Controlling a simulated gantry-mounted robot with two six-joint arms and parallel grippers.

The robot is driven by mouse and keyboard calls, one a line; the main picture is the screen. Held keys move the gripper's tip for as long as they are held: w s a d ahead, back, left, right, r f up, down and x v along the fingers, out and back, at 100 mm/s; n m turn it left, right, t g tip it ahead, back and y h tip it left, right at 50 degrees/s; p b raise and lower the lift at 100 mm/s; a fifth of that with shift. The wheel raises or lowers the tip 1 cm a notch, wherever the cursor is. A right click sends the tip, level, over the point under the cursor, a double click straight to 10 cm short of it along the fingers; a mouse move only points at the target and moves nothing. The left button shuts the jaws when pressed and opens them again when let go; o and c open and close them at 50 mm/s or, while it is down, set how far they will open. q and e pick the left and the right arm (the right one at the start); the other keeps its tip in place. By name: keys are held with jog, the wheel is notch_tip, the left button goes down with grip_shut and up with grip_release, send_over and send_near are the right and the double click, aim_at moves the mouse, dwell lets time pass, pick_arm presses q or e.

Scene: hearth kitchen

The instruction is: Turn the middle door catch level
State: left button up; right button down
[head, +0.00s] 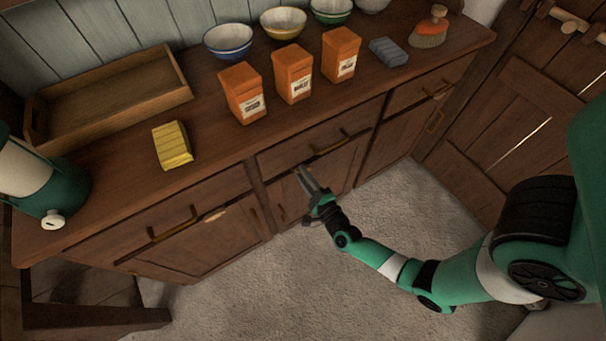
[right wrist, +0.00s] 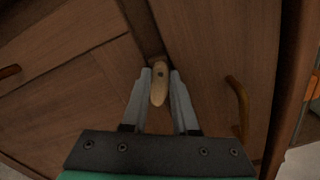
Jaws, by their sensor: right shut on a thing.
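The middle door catch (right wrist: 159,83) is a small pale wooden tongue with a dark pin near its upper end. In the right wrist view it points down the picture, between the two grey fingertips of my right gripper (right wrist: 160,78), which is shut on it. In the head view my right gripper (head: 306,178) reaches the top of the middle cupboard door (head: 335,172), and its fingers hide the catch there. I cannot tell from the frames how far the catch is from level. My left gripper is out of view.
Above the door is a drawer with a bar handle (head: 328,147). Another pale catch (head: 215,214) shows on the left door. The counter holds orange boxes (head: 292,75), a yellow block (head: 172,145), a wooden tray (head: 110,100) and bowls. The floor in front is clear.

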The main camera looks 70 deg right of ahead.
jog(key=n+p, duration=0.1)
jog(key=n, duration=0.4)
jog(key=shift+r, duration=0.2)
jog(key=shift+n, duration=0.3)
jog(key=c, duration=0.7)
grip_release()
jog(key=shift+s, duration=0.1)
jog(key=shift+p+v, duration=1.85)
jog(key=shift+v, duration=3.9)
